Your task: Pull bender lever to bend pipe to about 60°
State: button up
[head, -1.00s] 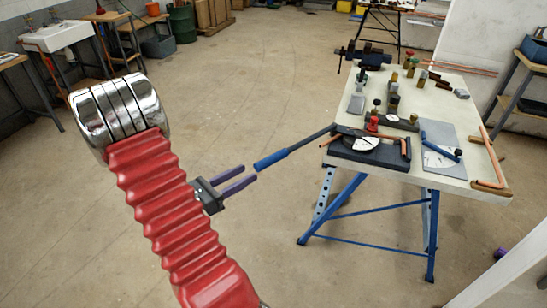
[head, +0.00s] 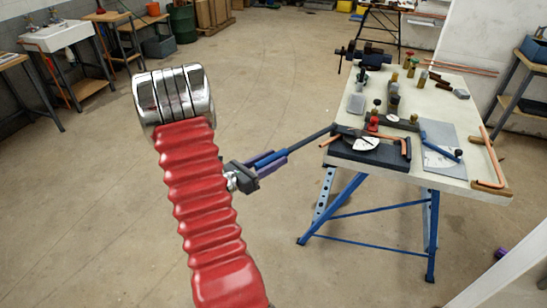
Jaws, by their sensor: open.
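The pipe bender (head: 367,153) sits on a dark block at the near left corner of the workbench, with a white dial on it. Its lever (head: 314,137) is a dark bar that sticks out to the left past the bench edge and ends in a blue grip (head: 266,160). A copper pipe (head: 404,147) runs through the bender, its right end turned down. My gripper (head: 282,156) is open, with its purple fingers alongside the blue grip, one on each side. Whether the fingers touch the grip cannot be told.
The workbench (head: 470,193) stands on blue folding legs. On it lie a grey plate (head: 438,162) with a blue-handled tool, another copper pipe (head: 491,160), a vise (head: 372,58) and several small fittings. The floor left of the bench is clear.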

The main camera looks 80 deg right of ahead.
jog(key=shift+d, duration=0.1)
jog(key=shift+c, duration=0.3)
grip_shut()
jog(key=shift+s, duration=0.1)
dwell(0.5)
